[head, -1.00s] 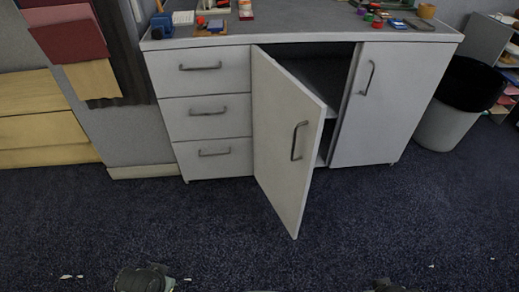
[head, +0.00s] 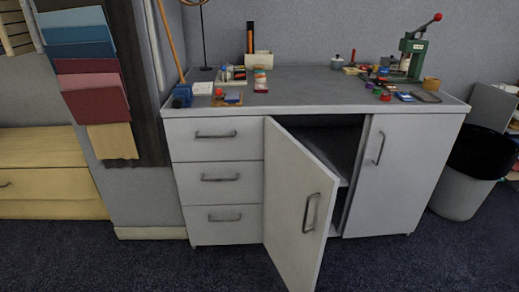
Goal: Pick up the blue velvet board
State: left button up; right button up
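Several coloured boards hang in an overlapping column on a dark panel at the upper left. The upper ones are bluish: a pale grey-blue board (head: 72,17), a mid-blue board (head: 76,34) and a darker teal-blue board (head: 82,52). I cannot tell from the frame which of these is the velvet one. Neither of my grippers is in view.
A grey cabinet (head: 218,146) stands ahead with one door (head: 297,215) swung open towards me. Its top holds small tools and a green press (head: 413,58). A low yellow wooden unit (head: 45,180) is at left, a bin (head: 462,190) at right. Dark carpet is in front.

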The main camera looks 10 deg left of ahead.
aim_at(230, 97)
jog(key=i+j+z, duration=0.1)
jog(key=z, duration=0.65)
jog(key=i+j+z, duration=0.1)
jog(key=j+z, duration=0.15)
jog(key=j, duration=0.35)
jog(key=i+j+z, duration=0.1)
jog(key=j+z, duration=0.2)
jog(key=j, duration=0.25)
